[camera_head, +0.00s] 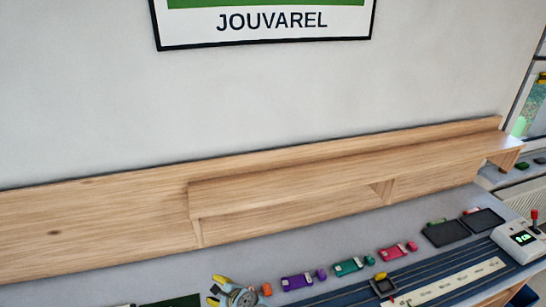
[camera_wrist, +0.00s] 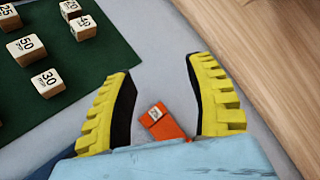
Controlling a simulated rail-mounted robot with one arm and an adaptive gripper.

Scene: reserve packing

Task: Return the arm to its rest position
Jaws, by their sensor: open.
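My gripper (camera_head: 217,291) shows at the bottom of the head view, low over the grey table top, with yellow fingers. In the wrist view my gripper (camera_wrist: 163,100) has its two yellow ribbed fingers spread wide apart. An orange block (camera_wrist: 163,124) with a small white label shows between them, partly hidden by the light blue part of my gripper at the bottom. I cannot tell how far below the fingers it lies, and neither finger appears to touch it.
A dark green mat (camera_wrist: 110,52) with several numbered wooden blocks lies left of my gripper. A wooden shelf (camera_head: 290,190) runs along the wall behind. Purple (camera_head: 297,282), teal (camera_head: 348,267) and pink (camera_head: 392,252) items stand to the right, beside a dark blue track (camera_head: 440,276).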

